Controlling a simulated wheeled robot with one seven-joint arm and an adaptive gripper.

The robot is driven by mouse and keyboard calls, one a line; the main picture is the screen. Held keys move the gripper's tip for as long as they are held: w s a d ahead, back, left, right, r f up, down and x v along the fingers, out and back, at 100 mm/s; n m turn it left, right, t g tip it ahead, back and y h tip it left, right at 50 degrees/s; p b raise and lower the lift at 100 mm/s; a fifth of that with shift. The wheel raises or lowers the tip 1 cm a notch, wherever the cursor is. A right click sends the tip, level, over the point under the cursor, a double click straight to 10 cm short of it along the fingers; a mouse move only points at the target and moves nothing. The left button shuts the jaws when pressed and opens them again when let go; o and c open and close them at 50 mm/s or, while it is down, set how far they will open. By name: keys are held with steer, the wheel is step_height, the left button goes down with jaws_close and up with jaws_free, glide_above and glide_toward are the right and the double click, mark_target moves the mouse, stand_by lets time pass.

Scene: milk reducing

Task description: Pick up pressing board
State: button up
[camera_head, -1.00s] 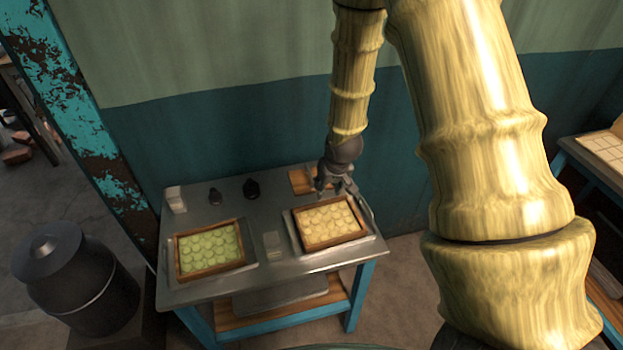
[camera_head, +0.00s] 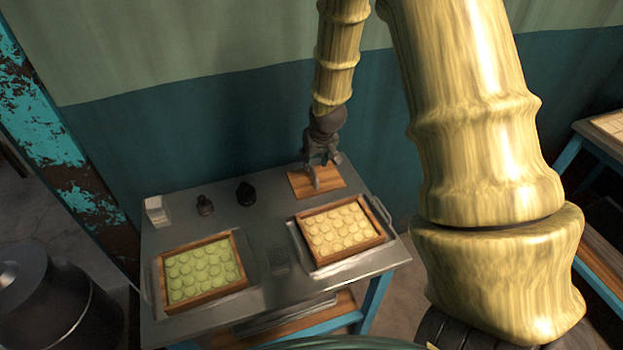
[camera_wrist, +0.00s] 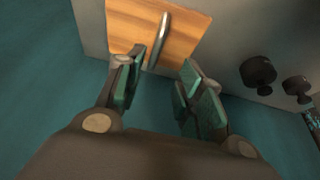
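The pressing board (camera_head: 331,183) is a flat wooden board lying at the back right of the metal table. In the wrist view the board (camera_wrist: 185,40) shows a metal bar handle (camera_wrist: 160,40) standing across its face. My gripper (camera_head: 318,172) is over the board in the head view and partly covers it. In the wrist view my gripper (camera_wrist: 165,80) is open, its two fingers spread wide apart. The near end of the handle shows between the fingertips, closer to the left finger. I cannot tell whether the fingers touch it.
On the metal table (camera_head: 225,224), a tray of pale round pieces (camera_head: 341,230) stands in front of the board. A tray of green round pieces (camera_head: 202,270) is at left. Two dark weights (camera_head: 246,193) and a white block (camera_head: 155,209) stand along the back. The wall is close behind.

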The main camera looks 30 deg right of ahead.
mark_target(312, 170)
steer(key=x, duration=0.3)
steer(key=shift+w+d+f+p, duration=0.15)
steer(key=shift+f+p, duration=0.1)
steer(key=shift+p, duration=0.1)
steer(key=shift+w+f, duration=0.2)
steer(key=shift+f, duration=0.35)
steer(key=shift+d+p+x, duration=0.15)
steer(key=shift+p+x, duration=0.4)
steer(key=shift+x, duration=0.2)
steer(key=shift+d+p+x, duration=0.15)
steer(key=shift+p+x, duration=0.35)
steer(key=shift+x, duration=1.3)
jaws_close()
